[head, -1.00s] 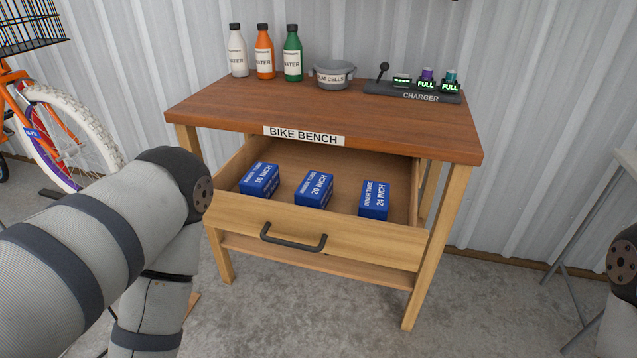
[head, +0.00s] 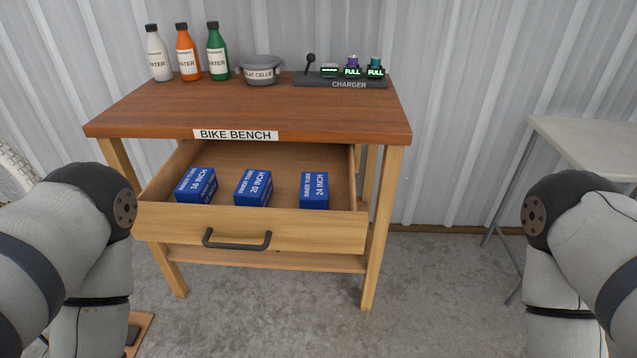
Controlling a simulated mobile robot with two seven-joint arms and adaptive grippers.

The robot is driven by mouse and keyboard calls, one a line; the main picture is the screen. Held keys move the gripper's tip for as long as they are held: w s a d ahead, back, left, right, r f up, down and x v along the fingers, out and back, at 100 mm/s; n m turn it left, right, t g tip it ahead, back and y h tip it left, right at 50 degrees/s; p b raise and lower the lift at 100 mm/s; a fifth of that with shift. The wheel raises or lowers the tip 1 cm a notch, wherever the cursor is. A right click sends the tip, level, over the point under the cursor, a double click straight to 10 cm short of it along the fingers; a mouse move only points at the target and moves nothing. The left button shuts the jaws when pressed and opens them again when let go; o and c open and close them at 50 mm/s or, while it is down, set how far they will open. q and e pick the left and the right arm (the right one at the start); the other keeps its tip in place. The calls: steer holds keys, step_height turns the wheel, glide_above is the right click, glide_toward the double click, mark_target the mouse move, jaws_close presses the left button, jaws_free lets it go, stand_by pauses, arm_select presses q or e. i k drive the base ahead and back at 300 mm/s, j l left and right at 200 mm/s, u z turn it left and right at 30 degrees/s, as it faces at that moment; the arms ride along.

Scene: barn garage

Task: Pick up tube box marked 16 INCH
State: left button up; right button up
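The blue tube box marked 16 INCH (head: 196,186) lies in the open drawer (head: 250,229) of the bike bench, at the left. A blue box marked 20 INCH (head: 253,188) lies in the middle, and one marked 24 INCH (head: 314,190) lies at the right. The three boxes stand apart from one another. My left arm shows at the left edge and my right arm at the right edge. Neither gripper is in view, and neither arm's visible part is in the drawer.
The bench top (head: 250,108) holds white, orange and green bottles (head: 218,52), a grey pot (head: 261,71) and a charger (head: 340,82). The drawer handle (head: 237,240) sticks out in front. A pale table (head: 590,145) stands at the right. Floor between it and the bench is clear.

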mark_target(199, 185)
steer(key=u, duration=0.8)
